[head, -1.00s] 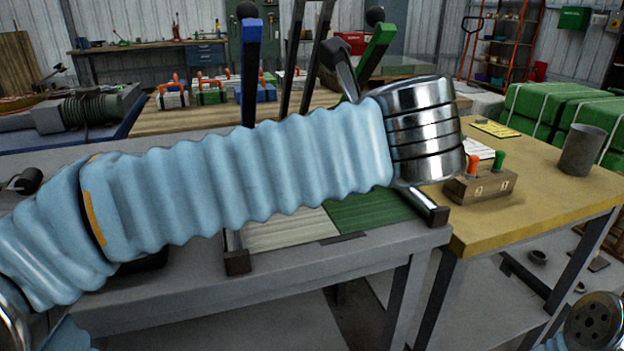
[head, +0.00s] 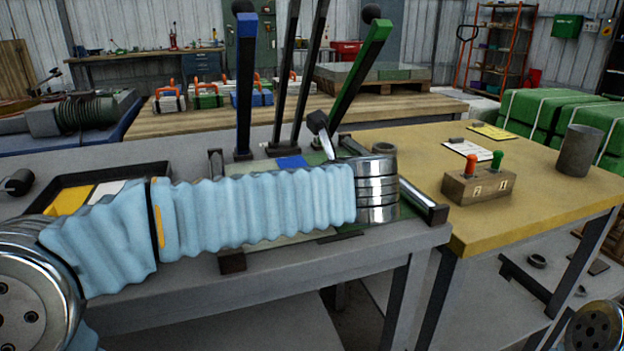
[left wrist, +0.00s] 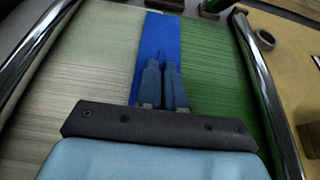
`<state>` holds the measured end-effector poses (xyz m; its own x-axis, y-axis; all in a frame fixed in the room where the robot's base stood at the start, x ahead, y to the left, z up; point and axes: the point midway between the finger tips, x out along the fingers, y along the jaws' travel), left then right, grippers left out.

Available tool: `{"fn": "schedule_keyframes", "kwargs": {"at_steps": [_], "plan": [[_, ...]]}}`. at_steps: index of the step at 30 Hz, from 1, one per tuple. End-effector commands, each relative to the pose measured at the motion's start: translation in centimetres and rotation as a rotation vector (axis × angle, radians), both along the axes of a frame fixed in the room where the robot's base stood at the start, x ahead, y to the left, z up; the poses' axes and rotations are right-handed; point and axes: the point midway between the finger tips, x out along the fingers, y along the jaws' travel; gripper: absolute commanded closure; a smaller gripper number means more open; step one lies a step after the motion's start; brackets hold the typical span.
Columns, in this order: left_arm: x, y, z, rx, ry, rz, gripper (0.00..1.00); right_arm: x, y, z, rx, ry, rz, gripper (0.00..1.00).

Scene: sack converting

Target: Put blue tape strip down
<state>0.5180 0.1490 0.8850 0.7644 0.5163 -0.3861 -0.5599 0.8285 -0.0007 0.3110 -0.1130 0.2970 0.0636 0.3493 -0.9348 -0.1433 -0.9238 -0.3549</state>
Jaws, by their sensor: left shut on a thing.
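The blue tape strip (left wrist: 160,32) lies along the seam between a cream woven panel (left wrist: 95,70) and a green woven panel (left wrist: 205,70) in the left wrist view. Its far end also shows in the head view (head: 291,162), beyond my arm. My left gripper (left wrist: 162,64) is shut on the near part of the strip, low over the panels. In the head view my left forearm and wrist cover most of the panels and the fingers. My right gripper is out of view.
Metal rails (head: 425,200) flank the panels. A blue lever (head: 246,85) and a green lever (head: 362,72) stand behind. A black tray (head: 55,183) holds yellow and white pieces at left. A wooden switch box (head: 478,187) and grey cup (head: 581,150) stand on the yellow table (head: 540,185).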

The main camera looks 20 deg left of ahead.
Motion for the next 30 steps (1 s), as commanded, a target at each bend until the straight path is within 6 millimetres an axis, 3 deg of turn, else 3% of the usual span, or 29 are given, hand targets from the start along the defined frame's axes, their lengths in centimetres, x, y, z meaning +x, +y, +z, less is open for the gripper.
{"fn": "schedule_keyframes", "kwargs": {"at_steps": [5,6,11,21,30], "plan": [[0.0,0.0,-0.3,0.001,0.001,0.000,1.00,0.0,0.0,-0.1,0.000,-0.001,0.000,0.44],[0.0,0.0,-0.3,0.001,0.001,0.000,0.90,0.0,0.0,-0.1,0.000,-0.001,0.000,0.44],[0.0,0.0,-0.2,0.001,0.001,0.000,0.67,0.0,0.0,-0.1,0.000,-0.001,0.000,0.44],[-0.1,-0.1,0.2,0.000,0.000,-0.001,0.67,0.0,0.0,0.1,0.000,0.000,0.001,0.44],[-4.8,-3.4,2.6,0.000,-0.002,-0.006,0.67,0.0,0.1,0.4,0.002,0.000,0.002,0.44]]}}
